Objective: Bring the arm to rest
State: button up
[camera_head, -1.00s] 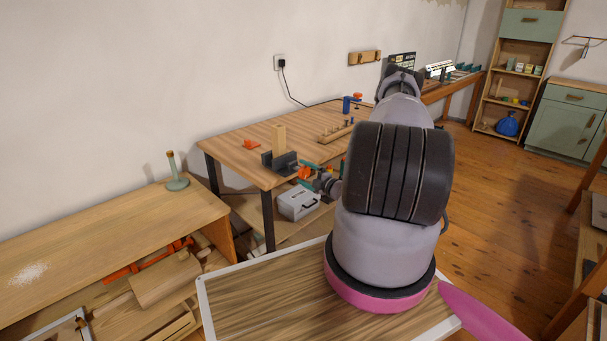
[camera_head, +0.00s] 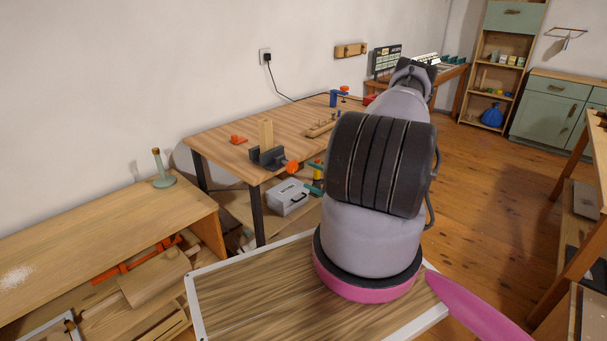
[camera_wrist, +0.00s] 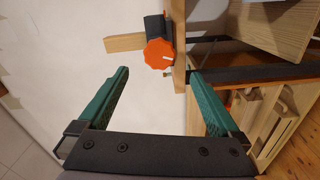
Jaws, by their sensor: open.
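My gripper (camera_wrist: 160,73) is open in the wrist view, with its two green fingers spread and nothing between them. In the head view my arm rises from its pink base and bends away from the camera. It hides nearly all of the gripper; only a small green bit shows at the arm's left edge. In the wrist view an orange knob (camera_wrist: 160,54) on a dark vise, with a wooden block (camera_wrist: 124,43), lies beyond the fingertips. The fingers look apart from them.
A workbench (camera_head: 225,122) carries the vise (camera_head: 267,157), an upright wooden block (camera_head: 265,132) and small tools. A grey case (camera_head: 288,197) sits below. A low bench (camera_head: 100,220) with a bottle-like green object (camera_head: 162,170) stands left. Open floor (camera_head: 480,190) lies right.

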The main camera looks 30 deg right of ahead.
jog(key=shift+s, duration=0.25)
jog(key=shift+d, duration=0.1)
